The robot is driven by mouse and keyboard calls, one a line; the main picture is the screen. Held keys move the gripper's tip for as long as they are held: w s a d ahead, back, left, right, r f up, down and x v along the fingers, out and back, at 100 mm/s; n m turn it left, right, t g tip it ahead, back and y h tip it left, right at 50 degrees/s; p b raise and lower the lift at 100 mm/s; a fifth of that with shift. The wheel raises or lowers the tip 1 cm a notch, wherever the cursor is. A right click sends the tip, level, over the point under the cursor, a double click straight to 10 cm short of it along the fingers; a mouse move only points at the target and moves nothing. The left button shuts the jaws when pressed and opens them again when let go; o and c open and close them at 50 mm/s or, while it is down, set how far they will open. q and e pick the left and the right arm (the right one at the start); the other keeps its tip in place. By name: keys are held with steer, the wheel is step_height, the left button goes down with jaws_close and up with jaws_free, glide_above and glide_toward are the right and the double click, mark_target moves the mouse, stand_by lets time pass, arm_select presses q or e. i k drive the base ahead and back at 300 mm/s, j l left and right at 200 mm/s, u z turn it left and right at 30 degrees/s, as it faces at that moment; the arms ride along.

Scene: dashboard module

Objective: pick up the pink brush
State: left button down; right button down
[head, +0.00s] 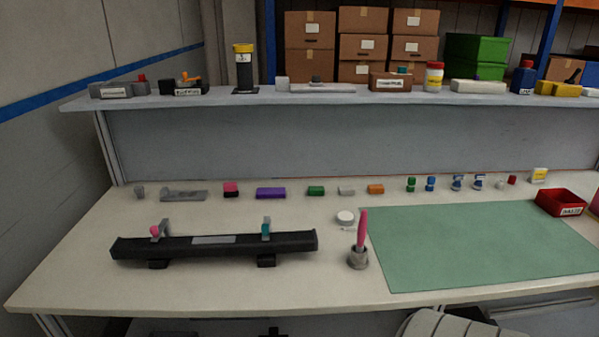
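The pink brush (361,230) stands nearly upright, tilted slightly, in a small grey round holder (358,259) on the bench. Its pink handle points up, and its lower end is hidden inside the holder. The holder stands between the long black dashboard module (215,246) and the left edge of the green mat (480,247). Neither of my grippers is visible in the head view.
A white round disc (345,217) lies just behind the brush. Several small coloured blocks and parts line the back of the bench (80,275). A red bin (561,203) stands at the right. The green mat is clear. A shelf (220,100) with items runs above.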

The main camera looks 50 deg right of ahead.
mark_target(362, 230)
steer(key=z, duration=2.05)
